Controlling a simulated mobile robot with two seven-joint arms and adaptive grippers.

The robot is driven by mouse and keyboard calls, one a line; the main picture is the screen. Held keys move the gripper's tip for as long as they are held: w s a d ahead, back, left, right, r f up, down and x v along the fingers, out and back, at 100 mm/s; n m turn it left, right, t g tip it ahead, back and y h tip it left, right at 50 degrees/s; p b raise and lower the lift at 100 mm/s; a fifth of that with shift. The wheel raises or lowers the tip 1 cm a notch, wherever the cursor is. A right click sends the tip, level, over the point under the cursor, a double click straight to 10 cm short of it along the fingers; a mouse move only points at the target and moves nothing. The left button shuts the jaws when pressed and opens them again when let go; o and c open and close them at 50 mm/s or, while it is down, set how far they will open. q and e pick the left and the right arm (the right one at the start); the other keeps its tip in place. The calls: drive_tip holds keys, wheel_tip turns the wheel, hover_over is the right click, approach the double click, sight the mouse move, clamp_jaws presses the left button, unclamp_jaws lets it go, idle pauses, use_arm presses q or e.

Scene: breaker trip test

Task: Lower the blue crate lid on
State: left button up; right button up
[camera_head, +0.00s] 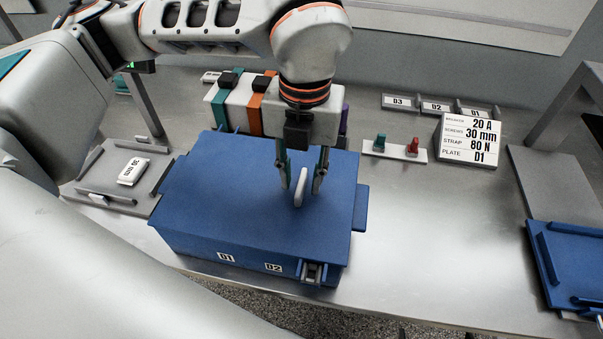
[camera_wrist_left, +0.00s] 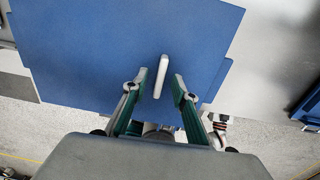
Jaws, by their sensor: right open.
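The blue lid (camera_head: 235,190) lies over the top of the blue crate (camera_head: 200,243), with its edges close above the crate walls. A white upright handle (camera_head: 300,187) stands on the lid; it also shows in the left wrist view (camera_wrist_left: 162,75). My left gripper (camera_head: 302,183) is over the lid with its two fingers apart, one on each side of the handle. In the left wrist view, gaps show between the fingers (camera_wrist_left: 157,76) and the handle. A latch (camera_head: 313,272) sits on the crate's front wall near labels D1 and D2.
A grey tray (camera_head: 93,165) with a "30 mm" block (camera_head: 133,171) lies left of the crate. A strip with teal and red knobs (camera_head: 395,152) and a sign (camera_head: 468,140) are back right. A blue tray (camera_head: 580,255) is far right; bench between is clear.

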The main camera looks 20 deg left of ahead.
use_arm(q)
wheel_tip(320, 180, up, 12)
drive_tip(key=shift+d, duration=0.15)
drive_tip(key=shift+f, duration=0.1)
idle(0.6)
